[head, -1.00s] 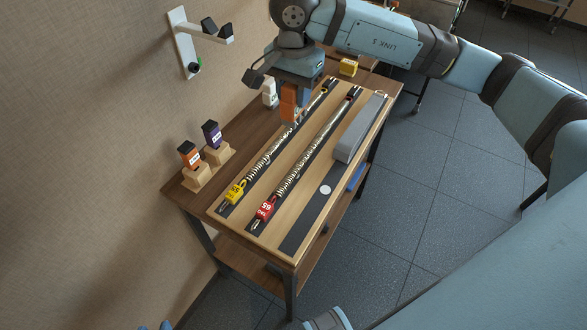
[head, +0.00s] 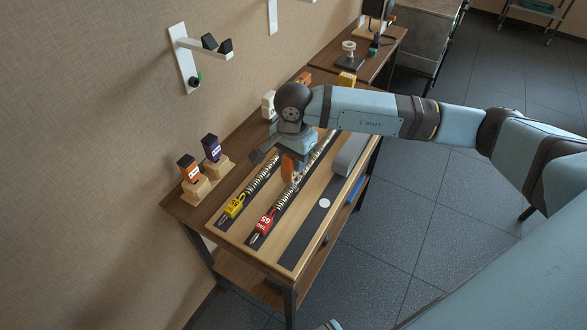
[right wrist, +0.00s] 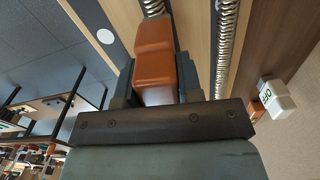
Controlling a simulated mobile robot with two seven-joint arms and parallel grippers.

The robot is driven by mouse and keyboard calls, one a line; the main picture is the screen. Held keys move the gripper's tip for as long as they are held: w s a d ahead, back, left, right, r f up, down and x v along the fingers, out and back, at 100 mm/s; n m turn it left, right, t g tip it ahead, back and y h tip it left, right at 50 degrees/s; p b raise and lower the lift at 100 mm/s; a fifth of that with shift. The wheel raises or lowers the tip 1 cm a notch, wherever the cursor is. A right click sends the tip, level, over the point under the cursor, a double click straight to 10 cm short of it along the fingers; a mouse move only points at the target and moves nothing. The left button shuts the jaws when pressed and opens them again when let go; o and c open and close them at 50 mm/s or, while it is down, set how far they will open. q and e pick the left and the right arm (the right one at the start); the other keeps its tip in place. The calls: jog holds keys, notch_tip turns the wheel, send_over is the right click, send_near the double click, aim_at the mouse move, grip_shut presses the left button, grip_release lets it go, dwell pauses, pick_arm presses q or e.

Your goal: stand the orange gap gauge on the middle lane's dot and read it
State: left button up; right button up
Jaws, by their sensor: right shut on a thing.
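The orange gap gauge (head: 291,165) is held in my right gripper (head: 290,160). In the right wrist view the gauge (right wrist: 155,62) is a two-block orange piece clamped between the fingers (right wrist: 160,88). In the head view it hangs low over the middle lane, whose spring (head: 287,205) runs lengthwise with a red numbered tag (head: 265,222) at its near end. Whether the gauge touches the lane cannot be told. The only dot I see is white (head: 324,203), on the bare right lane; it also shows in the right wrist view (right wrist: 105,36). My left gripper is not in view.
The left lane's spring has a yellow tag (head: 235,205). A grey block (head: 350,153) covers the far right lane. A white block (head: 268,104) stands behind. A bracket (head: 187,60) juts from the wall.

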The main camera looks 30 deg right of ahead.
aim_at(293, 169)
notch_tip(293, 169, down, 4)
jog(key=shift+r, duration=0.15)
jog(key=shift+f, duration=0.2)
jog(key=shift+f+b, duration=0.2)
jog(key=shift+b, duration=0.1)
jog(key=o, duration=1)
jog(key=shift+c, duration=0.2)
jog(key=shift+r, duration=0.1)
